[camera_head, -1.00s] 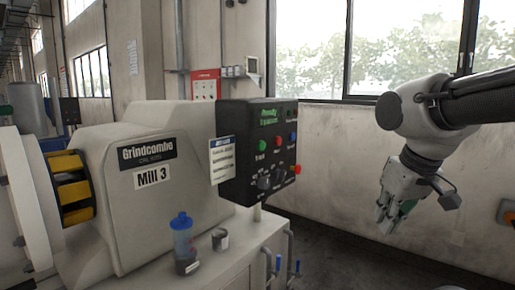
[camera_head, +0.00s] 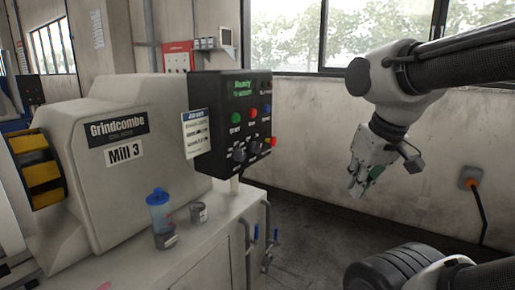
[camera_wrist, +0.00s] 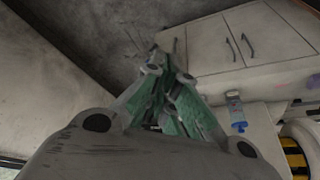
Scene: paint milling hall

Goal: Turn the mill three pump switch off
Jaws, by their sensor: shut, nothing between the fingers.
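Mill 3 (camera_head: 100,170) is the large cream machine at the left in the head view, with a "Mill 3" label. Its black control panel (camera_head: 215,95) stands at the mill's right end with a green "Ready" display. The panel carries a green, a red and a blue button, and rotary knobs (camera_head: 239,155) in the lower row. Which knob is the pump switch is too small to read. My gripper (camera_head: 356,190) hangs to the right of the panel, well apart from it, pointing down. It is shut and empty. The wrist view shows its green-padded fingers (camera_wrist: 165,85) together.
Pipes with blue-handled valves (camera_head: 265,238) run down the cabinet's right side. A wall socket with a cable (camera_head: 468,178) is at the right. The floor between is clear.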

